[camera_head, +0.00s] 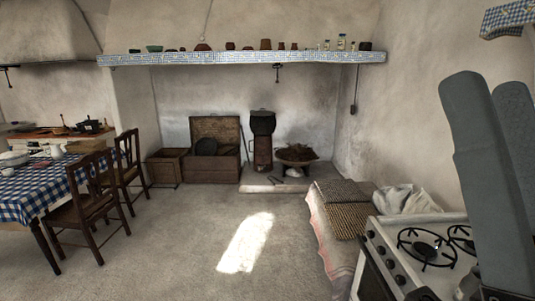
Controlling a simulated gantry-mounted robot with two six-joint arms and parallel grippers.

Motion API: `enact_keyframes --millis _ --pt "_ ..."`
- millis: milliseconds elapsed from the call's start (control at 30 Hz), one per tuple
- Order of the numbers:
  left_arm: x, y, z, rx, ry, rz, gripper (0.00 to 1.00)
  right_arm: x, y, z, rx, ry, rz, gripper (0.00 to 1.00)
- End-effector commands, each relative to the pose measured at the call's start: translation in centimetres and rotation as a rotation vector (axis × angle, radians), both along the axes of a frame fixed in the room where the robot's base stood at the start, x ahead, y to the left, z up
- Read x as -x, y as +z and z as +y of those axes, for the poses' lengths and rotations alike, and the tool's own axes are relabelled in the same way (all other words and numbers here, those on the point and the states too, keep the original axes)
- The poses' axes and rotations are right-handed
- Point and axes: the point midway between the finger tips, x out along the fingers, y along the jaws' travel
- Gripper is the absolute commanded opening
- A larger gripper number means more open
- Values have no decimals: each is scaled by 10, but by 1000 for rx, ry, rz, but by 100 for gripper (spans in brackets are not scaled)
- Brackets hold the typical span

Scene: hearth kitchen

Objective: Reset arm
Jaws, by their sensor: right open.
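My right arm hangs down at the right edge, a large grey link in front of the stove. My right gripper (458,292) is at the bottom right, low by the front of the stove and partly cut off by the frame's edge. It is open, and I see nothing held in it. My left gripper is not in view.
A white stove (397,262) with black burners stands close to my right arm. A bench with woven mats (350,218) lies beside it. A table with a blue checked cloth (40,187) and wooden chairs (88,205) stands at left. The middle floor (185,230) is clear.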

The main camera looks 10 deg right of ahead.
Motion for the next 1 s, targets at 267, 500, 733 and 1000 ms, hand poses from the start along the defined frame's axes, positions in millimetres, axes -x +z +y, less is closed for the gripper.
enact_keyframes --millis 267,500,733,1000 --pt "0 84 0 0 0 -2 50 -40 53 -5 76 -142 215 78" --pt "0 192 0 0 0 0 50 -40 162 -5 76 -138 215 78" --pt "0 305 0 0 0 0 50 -40 275 -5 75 -137 216 78" --pt "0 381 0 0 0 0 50 -41 351 -4 75 -137 217 78"
